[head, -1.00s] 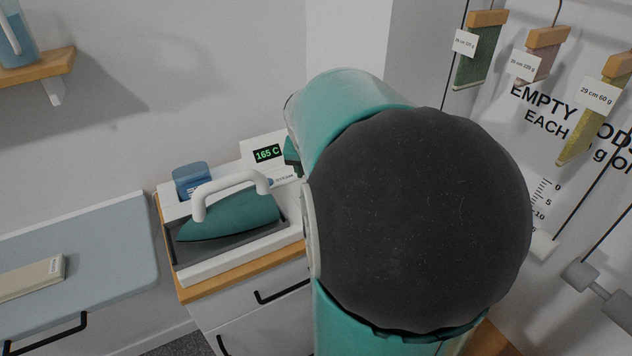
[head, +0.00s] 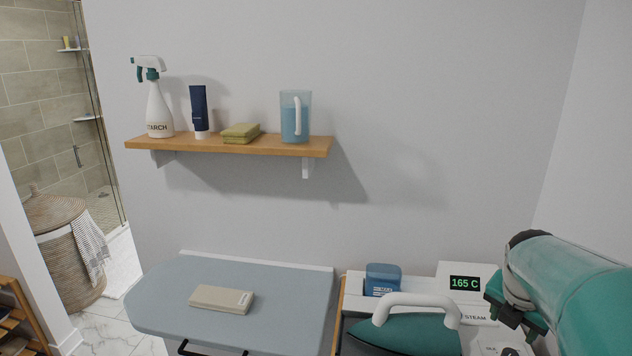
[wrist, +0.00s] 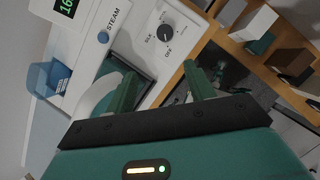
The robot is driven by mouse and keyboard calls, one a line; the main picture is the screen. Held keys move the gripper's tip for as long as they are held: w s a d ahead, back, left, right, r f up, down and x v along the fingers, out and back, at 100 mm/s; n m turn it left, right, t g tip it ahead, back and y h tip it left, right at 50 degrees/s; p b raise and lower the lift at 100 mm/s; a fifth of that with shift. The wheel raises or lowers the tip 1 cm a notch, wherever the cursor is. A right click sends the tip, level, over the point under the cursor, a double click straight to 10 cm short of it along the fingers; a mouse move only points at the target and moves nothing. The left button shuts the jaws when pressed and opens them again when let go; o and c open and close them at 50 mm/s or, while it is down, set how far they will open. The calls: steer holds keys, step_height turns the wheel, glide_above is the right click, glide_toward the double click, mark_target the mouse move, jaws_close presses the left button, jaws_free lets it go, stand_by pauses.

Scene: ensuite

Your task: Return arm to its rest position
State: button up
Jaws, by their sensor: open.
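My gripper (wrist: 163,82) is open in the wrist view, with two green fingers apart and nothing between them. It is over the ironing station (wrist: 170,22), near its dial and the wooden counter edge. In the head view my teal arm comes in from the right edge, beside the station's 165 C display (head: 465,283). The teal iron (head: 405,338) with a white handle sits on the station, left of my arm; its lower part is cut off by the frame.
A blue container (head: 382,279) stands behind the iron. A wall shelf (head: 225,147) holds a spray bottle, a tube, a sponge and a jug. Wooden compartments (wrist: 262,55) lie beyond my fingers.

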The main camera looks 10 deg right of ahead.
steer(key=s+a+m+t+y, duration=0.1)
steer(key=s+a+m, duration=0.2)
steer(key=a+m, duration=0.5)
steer(key=s+a+r+m+t+y, duration=0.1)
steer(key=s+a+m, duration=0.1)
steer(key=a+m, duration=0.5)
steer(key=s+a+m+y, duration=0.1)
steer(key=s+a+m, duration=0.2)
steer(key=a+m, duration=0.5)
steer(key=a, duration=0.4)
steer(key=shift+s+a+r+m+t+y, duration=0.25)
steer(key=shift+s+r+m+t+y, duration=0.05)
steer(key=shift+s+t, duration=0.1)
